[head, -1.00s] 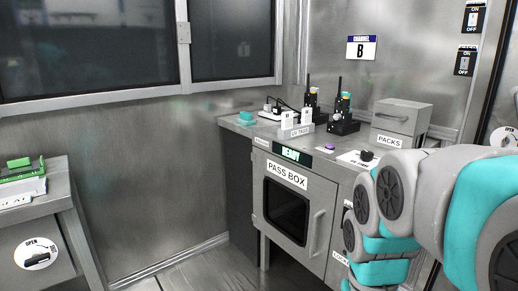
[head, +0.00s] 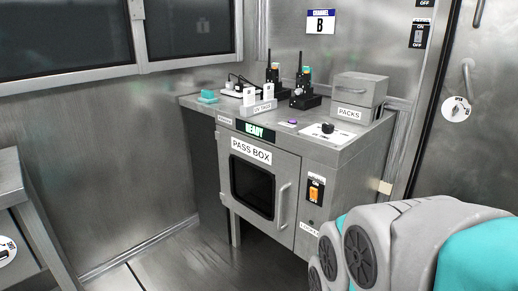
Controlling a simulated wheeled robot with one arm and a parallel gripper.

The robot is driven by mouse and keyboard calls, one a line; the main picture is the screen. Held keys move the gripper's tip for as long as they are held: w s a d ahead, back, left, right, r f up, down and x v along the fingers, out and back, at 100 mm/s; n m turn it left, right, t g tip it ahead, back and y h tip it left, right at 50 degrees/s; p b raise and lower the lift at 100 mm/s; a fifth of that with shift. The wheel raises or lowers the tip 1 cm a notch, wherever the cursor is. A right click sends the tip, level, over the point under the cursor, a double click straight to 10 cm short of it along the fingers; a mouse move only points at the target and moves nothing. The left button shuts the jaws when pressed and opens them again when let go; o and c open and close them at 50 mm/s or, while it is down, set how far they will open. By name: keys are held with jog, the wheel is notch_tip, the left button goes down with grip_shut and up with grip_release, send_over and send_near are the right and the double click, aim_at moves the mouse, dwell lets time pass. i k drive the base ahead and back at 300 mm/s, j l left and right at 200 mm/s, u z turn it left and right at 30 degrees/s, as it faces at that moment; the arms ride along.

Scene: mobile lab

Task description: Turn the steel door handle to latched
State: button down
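A grey steel door (head: 490,150) fills the right side of the head view. A slim steel handle (head: 467,76) on it points roughly downward, its lower end at a round white plate (head: 457,109). The plate's markings are too small to read, so I cannot tell which position the handle is in. My arm's grey and teal links fill the lower right, in front of the lower part of the door. My gripper is not in view.
A pass box (head: 272,153) with a READY display stands under a grey counter, left of the door. The counter holds radios (head: 304,90), a PACKS box (head: 358,91) and a black knob (head: 327,128). A grey bench (head: 12,180) stands far left. Floor between is clear.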

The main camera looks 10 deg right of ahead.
aim_at(465, 70)
jog(key=z, duration=1.4)
